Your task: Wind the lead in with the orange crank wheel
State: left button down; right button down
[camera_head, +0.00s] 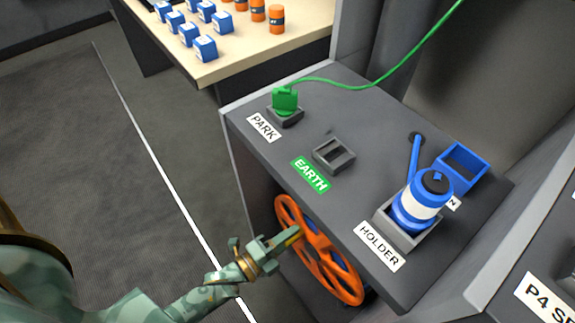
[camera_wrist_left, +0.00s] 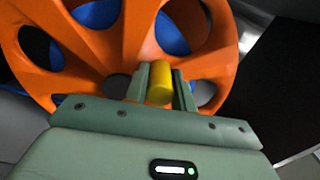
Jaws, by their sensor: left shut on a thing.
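The orange crank wheel (camera_head: 319,250) is mounted upright under the front edge of the grey counter. It fills the upper part of the left wrist view (camera_wrist_left: 95,50), with blue showing behind its openings. My left gripper (camera_head: 290,237) is at the wheel's left side in the head view. Its jaws (camera_wrist_left: 161,85) are shut on the wheel's yellow handle (camera_wrist_left: 160,78). A green lead (camera_head: 375,84) runs from the upper right to a green plug (camera_head: 285,98) seated in the socket beside the PARK label. My right gripper is not in view.
The grey counter (camera_head: 240,125) carries an empty square socket (camera_head: 334,154) by the EARTH label. A blue and white cylinder (camera_head: 423,200) stands in the HOLDER socket, near an open blue box (camera_head: 462,166). A table (camera_head: 300,40) with blue boxes and orange cans stands behind. Floor left is clear.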

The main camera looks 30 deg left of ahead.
pick_arm(q)
jog(key=shift+d, duration=0.1)
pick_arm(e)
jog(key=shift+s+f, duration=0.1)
pick_arm(q)
jog(key=c, duration=1.2)
grip_release()
jog(key=shift+o, duration=0.2)
jog(key=shift+s, duration=0.1)
jog(key=shift+s, duration=0.25)
jog(key=p+v, duration=0.3)
jog(key=v, duration=1.3)
jog(key=shift+w, duration=0.2)
jog(key=c, duration=0.3)
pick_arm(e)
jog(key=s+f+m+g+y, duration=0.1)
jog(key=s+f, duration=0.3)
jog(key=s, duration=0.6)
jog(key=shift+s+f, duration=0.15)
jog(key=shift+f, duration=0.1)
